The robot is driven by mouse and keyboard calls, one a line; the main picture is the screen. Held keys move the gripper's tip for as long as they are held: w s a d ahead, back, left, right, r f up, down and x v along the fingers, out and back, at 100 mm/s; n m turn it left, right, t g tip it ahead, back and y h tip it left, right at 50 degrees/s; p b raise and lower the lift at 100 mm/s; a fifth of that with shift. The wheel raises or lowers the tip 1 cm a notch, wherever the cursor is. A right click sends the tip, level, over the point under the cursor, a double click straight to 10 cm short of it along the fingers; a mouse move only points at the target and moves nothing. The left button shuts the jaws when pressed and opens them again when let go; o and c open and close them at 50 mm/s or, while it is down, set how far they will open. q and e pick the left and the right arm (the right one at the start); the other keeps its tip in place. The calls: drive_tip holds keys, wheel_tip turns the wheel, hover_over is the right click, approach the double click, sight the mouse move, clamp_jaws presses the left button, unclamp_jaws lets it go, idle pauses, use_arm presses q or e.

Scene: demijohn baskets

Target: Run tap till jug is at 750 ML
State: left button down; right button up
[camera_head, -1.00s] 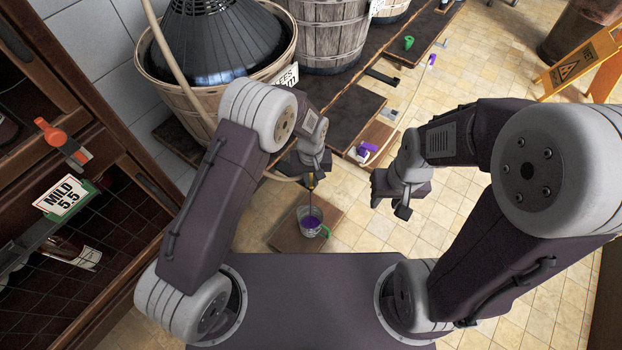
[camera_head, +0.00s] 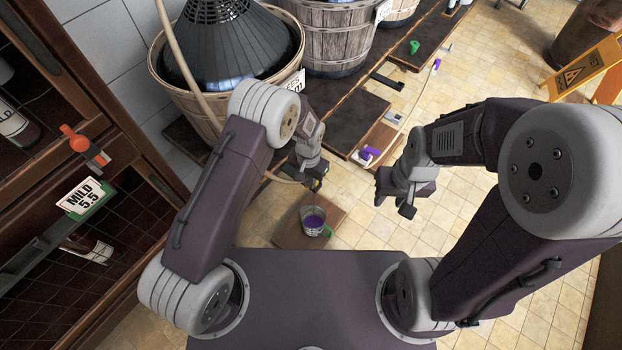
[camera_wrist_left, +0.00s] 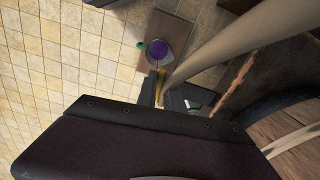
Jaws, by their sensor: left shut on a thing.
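A clear jug (camera_head: 314,229) with a green handle and purple liquid inside stands upright on a brown board (camera_head: 286,236). Its level marks are too small to read. My left gripper (camera_head: 317,183) is above the jug, shut on the tap at the end of a tan hose (camera_head: 186,62). The jaws mostly hide the tap; its yellow part (camera_wrist_left: 161,84) shows in the left wrist view, beside the jug's purple surface (camera_wrist_left: 159,51). No purple stream shows in the head view. My right gripper (camera_head: 394,202) is to the right, its fingers apart and empty.
A large dark demijohn (camera_head: 222,45) in a basket stands at the upper left, with wooden baskets behind it. A wooden rack (camera_head: 120,150) with bottles is at the left. A yellow floor sign (camera_head: 578,76) is at the right. Tiled floor right of the jug is clear.

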use_arm(q)
drive_tip(key=shift+w+a+m, duration=0.1)
drive_tip(key=shift+a+m, duration=0.05)
drive_tip(key=shift+m, duration=0.35)
drive_tip(key=c, duration=1.4)
unclamp_jaws()
drive_tip(key=shift+c, duration=0.2)
wheel_tip(320, 180, up, 9)
drive_tip(key=p, duration=0.2)
